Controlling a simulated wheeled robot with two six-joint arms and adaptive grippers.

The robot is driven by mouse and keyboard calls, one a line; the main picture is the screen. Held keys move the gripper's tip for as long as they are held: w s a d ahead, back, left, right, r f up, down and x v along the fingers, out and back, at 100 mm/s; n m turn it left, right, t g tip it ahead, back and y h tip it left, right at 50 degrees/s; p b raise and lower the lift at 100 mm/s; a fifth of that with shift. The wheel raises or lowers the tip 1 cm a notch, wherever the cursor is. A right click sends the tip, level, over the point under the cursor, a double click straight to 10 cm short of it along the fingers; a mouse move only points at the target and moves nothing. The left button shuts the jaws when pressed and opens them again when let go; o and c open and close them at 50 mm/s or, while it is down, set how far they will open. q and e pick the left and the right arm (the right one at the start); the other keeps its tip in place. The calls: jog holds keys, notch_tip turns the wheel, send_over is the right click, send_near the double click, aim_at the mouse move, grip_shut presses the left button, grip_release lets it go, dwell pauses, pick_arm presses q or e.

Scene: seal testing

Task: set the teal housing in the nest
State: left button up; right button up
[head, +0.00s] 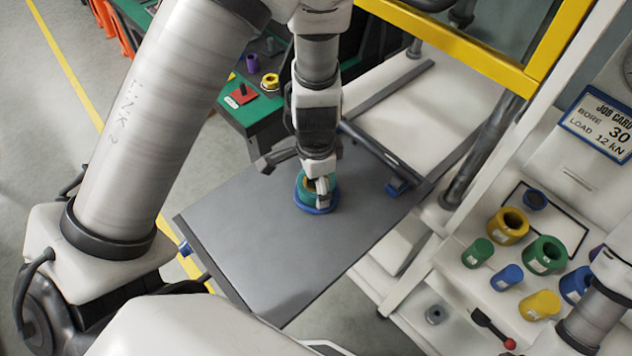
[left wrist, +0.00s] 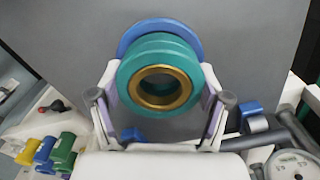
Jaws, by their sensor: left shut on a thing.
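The teal housing (head: 305,192) is a ringed cylinder with a brass-coloured bore. It also shows in the left wrist view (left wrist: 130,72), face toward the camera. My left gripper (head: 317,187) is shut on it, one finger on each side in the left wrist view (left wrist: 159,88). The nest appears to be the blue ring (head: 318,210) on the grey plate, directly beneath the housing. In the left wrist view the blue ring (left wrist: 160,24) shows beyond the housing's upper edge. Whether the housing touches it or is fully inside cannot be told. My right gripper is out of view.
The grey plate (head: 265,265) is otherwise bare, with blue clamps (head: 397,187) at its edges. A white cart at right holds several yellow, green and blue cylinders (head: 543,255) and a red-tipped tool (head: 492,327). A yellow rail (head: 455,42) crosses the back. A green bench (head: 265,110) stands behind.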

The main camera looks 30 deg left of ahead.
pick_arm(q)
jog(key=shift+f+b, duration=0.25)
jog(key=shift+b, duration=0.15)
dwell(0.3)
jog(key=o, duration=1)
jog(key=shift+o, duration=0.4)
jog(key=shift+o, duration=1.2)
jog(key=shift+r+p, duration=1)
jog(key=shift+r, duration=0.6)
notch_tip(320, 180, up, 5)
jog(key=p, duration=0.4)
jog(key=shift+s, duration=0.15)
